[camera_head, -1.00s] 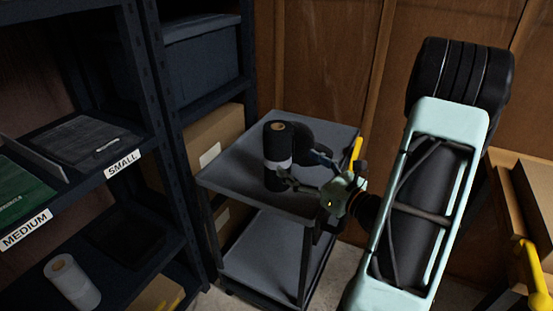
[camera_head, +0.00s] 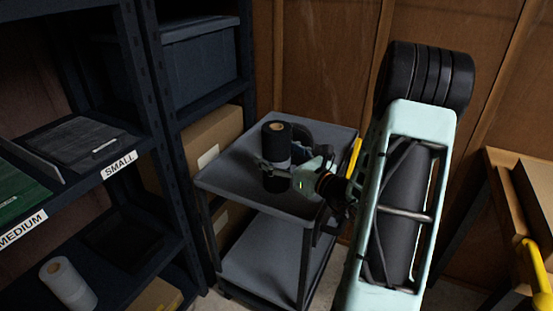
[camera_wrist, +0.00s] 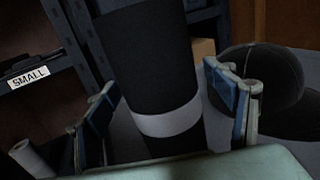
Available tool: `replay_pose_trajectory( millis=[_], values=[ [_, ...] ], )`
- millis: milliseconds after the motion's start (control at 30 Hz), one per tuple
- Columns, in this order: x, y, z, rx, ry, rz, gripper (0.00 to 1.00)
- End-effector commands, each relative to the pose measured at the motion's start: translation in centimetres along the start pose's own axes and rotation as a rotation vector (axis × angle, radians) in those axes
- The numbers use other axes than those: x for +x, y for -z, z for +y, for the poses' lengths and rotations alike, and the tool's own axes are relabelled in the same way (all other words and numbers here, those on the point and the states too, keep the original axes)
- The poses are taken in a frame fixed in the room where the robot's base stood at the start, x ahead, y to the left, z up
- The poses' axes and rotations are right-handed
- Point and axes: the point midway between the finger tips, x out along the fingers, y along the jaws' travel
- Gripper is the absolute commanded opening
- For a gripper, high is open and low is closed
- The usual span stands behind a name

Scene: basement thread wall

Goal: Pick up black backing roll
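The black backing roll (camera_head: 277,148) stands upright on the top shelf of a grey cart (camera_head: 235,185). It has a tan core at its top and a pale band around its middle. My gripper (camera_head: 272,166) is at the roll's right side, at about the height of the band. In the wrist view the roll (camera_wrist: 150,70) stands between the two blue-padded fingers of my gripper (camera_wrist: 165,108). The fingers are spread, with a visible gap on either side of the roll. The roll's lower end is hidden by the gripper body in the wrist view.
A dark cap (camera_wrist: 262,85) lies on the cart right behind the roll. A yellow object (camera_head: 354,157) is at the cart's right edge. A dark shelf rack with a SMALL label (camera_head: 119,165) stands left, holding a white roll (camera_head: 68,283). A wooden wall is behind.

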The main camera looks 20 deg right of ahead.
Motion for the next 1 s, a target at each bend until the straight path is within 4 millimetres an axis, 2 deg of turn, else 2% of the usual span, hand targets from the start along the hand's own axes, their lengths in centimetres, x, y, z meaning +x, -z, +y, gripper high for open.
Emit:
replay_pose_trajectory(
  millis=[67,500,767,867,1000],
  values=[
    [0.0,0.0,0.0,0.000,0.000,0.000,0.67],
    [0.0,-0.1,0.0,-0.001,0.000,-0.002,0.20],
    [0.0,-0.3,0.0,-0.002,0.000,-0.002,0.20],
    [0.0,-0.8,0.0,-0.002,0.000,-0.003,0.20],
    [0.0,-2.5,0.0,-0.004,0.000,-0.004,0.20]
  ],
)
